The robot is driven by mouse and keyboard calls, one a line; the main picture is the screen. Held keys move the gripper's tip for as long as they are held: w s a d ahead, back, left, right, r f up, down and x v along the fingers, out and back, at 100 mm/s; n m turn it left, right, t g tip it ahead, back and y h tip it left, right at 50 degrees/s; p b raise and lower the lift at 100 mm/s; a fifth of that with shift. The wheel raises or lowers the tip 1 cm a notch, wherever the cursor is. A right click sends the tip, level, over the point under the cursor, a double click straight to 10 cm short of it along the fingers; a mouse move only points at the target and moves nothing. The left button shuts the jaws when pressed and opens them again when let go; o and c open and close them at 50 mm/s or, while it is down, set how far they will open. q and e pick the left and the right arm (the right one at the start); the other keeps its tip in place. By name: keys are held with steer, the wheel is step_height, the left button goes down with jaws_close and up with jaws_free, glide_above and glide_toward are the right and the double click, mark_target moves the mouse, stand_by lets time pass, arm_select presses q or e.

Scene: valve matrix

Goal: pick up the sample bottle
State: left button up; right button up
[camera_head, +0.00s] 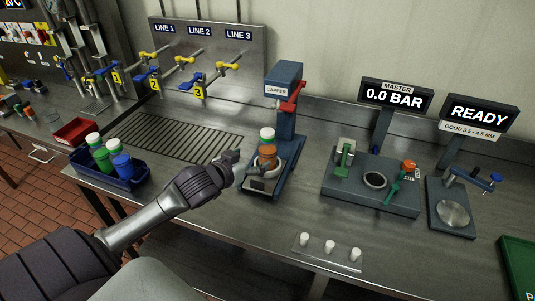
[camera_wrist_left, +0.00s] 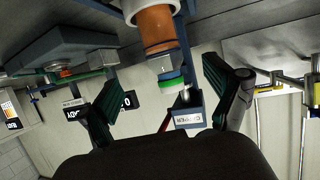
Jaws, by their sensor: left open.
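An orange-brown cylinder, likely the sample bottle (camera_head: 267,157), stands upright on the base of the blue capper (camera_head: 284,85). A white and green top (camera_head: 267,134) shows above it; I cannot tell whether the two are one piece. My left gripper (camera_head: 235,157) is just left of the capper base, open and apart from the bottle. In the left wrist view, which is upside down, the orange cylinder (camera_wrist_left: 157,30) and the green top (camera_wrist_left: 172,84) appear ahead, above and between the spread fingers (camera_wrist_left: 158,76). My right gripper is not in view.
A blue crate (camera_head: 118,184) with several green and blue bottles stands at the left. A red tray (camera_head: 74,131) is behind it. The pressure station (camera_head: 370,195) and gauge stand (camera_head: 452,213) are to the right. Small white pieces lie on a clear plate (camera_head: 329,253) in front.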

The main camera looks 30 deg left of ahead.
mark_target(262, 152)
arm_select(q)
steer(key=x, duration=0.5)
steer(key=shift+a, duration=0.1)
steer(key=shift+w+p, duration=0.2)
steer(key=shift+p, duration=0.2)
steer(key=p+x, duration=0.1)
steer(key=x, duration=0.3)
steer(key=shift+w+a, duration=0.2)
steer(key=shift+w, duration=0.05)
steer(key=shift+w+f, duration=0.2)
steer(key=shift+f, duration=0.05)
steer(key=shift+s+r, duration=0.1)
steer(key=shift+c, duration=0.4)
steer(key=c, duration=1.4)
